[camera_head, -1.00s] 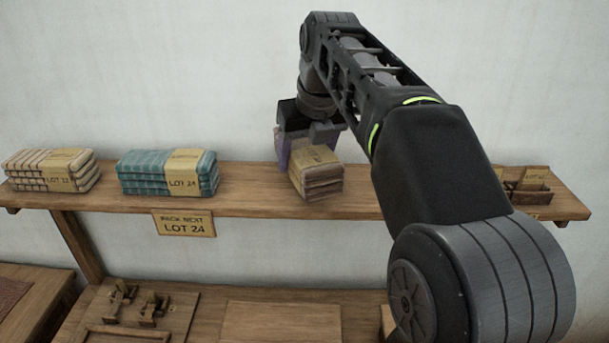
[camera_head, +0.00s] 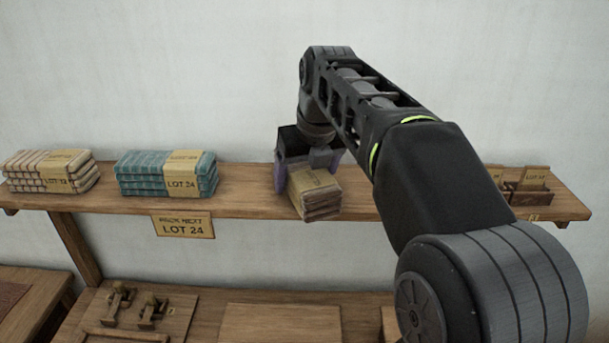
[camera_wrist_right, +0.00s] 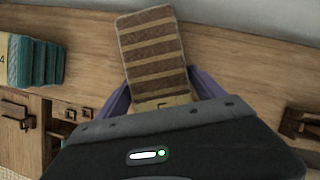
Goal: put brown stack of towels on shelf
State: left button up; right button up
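The brown stack of towels (camera_head: 315,192) has a tan paper band and is held by my right gripper (camera_head: 306,168). In the right wrist view the striped brown stack (camera_wrist_right: 155,55) sits between the two purple fingers (camera_wrist_right: 162,92), which flank its sides. The wooden shelf (camera_head: 250,195) runs across the wall. In the head view the stack's lower end overlaps the shelf's front edge; I cannot tell whether it touches the shelf. My left gripper is not in view.
On the shelf's left stand a cream striped stack (camera_head: 50,171) and a teal stack (camera_head: 150,173) with a LOT 24 band. A sign (camera_head: 184,226) hangs below the edge. A small wooden holder (camera_head: 527,190) stands at the right end. A lower bench (camera_head: 210,305) carries wooden tools.

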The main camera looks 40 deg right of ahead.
aim_at(306, 168)
jog(key=shift+o, duration=0.7)
jog(key=shift+r, duration=0.25)
jog(key=v, duration=0.7)
jog(key=shift+s+r+p, duration=0.1)
jog(key=shift+r+p, duration=0.1)
jog(key=shift+p, duration=0.1)
jog(key=shift+f, duration=0.1)
